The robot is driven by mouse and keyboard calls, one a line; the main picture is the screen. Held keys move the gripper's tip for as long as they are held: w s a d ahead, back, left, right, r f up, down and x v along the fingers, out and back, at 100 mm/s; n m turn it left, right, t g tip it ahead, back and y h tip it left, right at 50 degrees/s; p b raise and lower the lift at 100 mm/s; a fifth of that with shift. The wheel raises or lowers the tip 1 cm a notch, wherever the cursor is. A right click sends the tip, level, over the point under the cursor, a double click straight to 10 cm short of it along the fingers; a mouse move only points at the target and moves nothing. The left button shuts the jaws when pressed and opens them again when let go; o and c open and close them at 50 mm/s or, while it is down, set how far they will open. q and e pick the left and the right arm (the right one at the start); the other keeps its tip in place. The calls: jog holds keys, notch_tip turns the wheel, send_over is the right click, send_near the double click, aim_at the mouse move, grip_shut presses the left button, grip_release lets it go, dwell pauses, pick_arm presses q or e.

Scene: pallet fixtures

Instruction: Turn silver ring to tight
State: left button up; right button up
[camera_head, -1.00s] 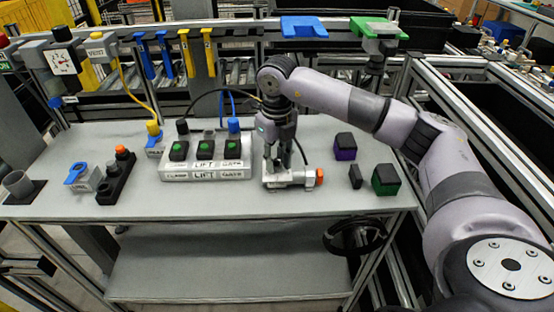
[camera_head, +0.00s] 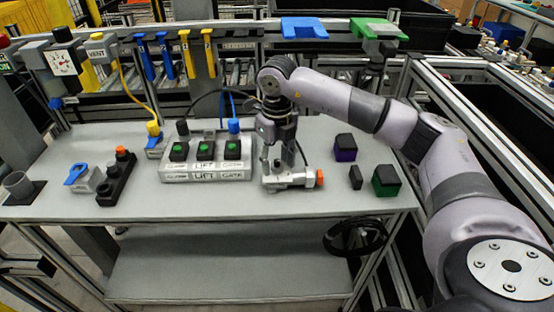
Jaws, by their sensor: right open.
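A small silver fitting (camera_head: 288,180) with an orange end cap (camera_head: 319,177) stands on the grey table, right of the button box. My right gripper (camera_head: 281,165) comes straight down over its left part from above. Its fingers are open and reach down close to the fitting. I cannot make out the silver ring apart from the fitting, and the fingers partly cover that spot. I cannot tell whether the fingers touch it. My left gripper is not in view.
A button box (camera_head: 206,172) with green buttons stands just left of the fitting. Purple-black (camera_head: 345,147) and green-black (camera_head: 386,181) blocks stand to the right. A blue valve handle (camera_head: 76,173) is at the left. The table front is clear.

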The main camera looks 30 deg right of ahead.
notch_tip(320, 180, up, 12)
dwell(0.4)
dwell(0.5)
